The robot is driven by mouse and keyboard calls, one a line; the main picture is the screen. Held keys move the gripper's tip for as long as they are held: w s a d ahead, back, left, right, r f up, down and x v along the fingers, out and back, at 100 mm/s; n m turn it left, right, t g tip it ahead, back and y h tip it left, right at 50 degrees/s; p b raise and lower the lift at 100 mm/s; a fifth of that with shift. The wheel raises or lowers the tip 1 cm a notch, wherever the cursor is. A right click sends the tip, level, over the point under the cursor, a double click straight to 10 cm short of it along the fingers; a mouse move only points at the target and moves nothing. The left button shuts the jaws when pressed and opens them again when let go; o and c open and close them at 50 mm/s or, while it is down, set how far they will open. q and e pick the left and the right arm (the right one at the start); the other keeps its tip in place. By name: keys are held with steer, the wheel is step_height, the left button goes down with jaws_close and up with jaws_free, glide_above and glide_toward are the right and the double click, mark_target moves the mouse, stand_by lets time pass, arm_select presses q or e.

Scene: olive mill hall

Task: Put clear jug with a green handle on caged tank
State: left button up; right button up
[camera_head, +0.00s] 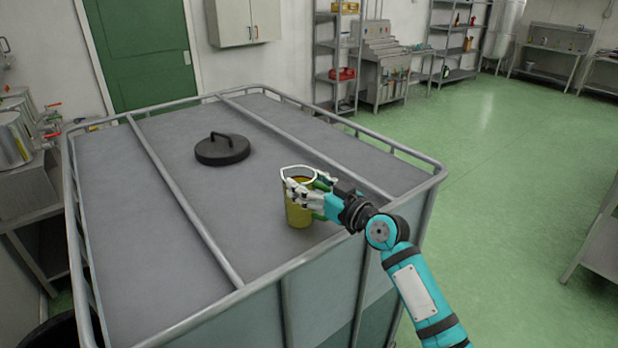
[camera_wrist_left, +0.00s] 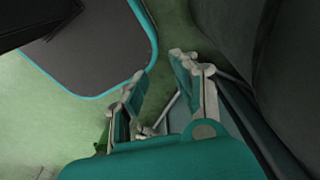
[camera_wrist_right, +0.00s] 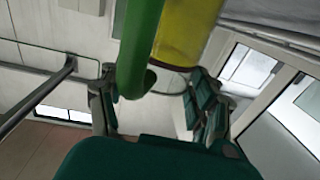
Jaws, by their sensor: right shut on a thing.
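The clear jug (camera_head: 299,213) with yellow-green contents and a white rim is upright at the right part of the caged tank's grey top (camera_head: 120,200). My right gripper (camera_head: 312,193) is shut on the jug at its green handle. In the right wrist view the green handle (camera_wrist_right: 137,45) passes between the fingers, with the yellow jug body (camera_wrist_right: 187,30) beyond. I cannot tell whether the jug's base touches the tank top. My left gripper (camera_wrist_left: 160,90) shows in the left wrist view with its fingers apart and nothing between them.
A black round lid (camera_head: 222,150) with a handle sits on the tank top, left of the jug. Metal rails (camera_head: 185,205) cross and edge the top. Shelving and a steel machine (camera_head: 380,65) stand at the back. Green floor at right is clear.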

steer(key=o, duration=1.3)
steer(key=shift+f, duration=0.1)
steer(key=o, duration=0.4)
steer(key=shift+r, duration=0.2)
steer(key=shift+s+d+f, duration=0.15)
steer(key=shift+s+d, duration=0.05)
steer(key=shift+b+v, duration=2)
steer(key=shift+v, duration=3.8)
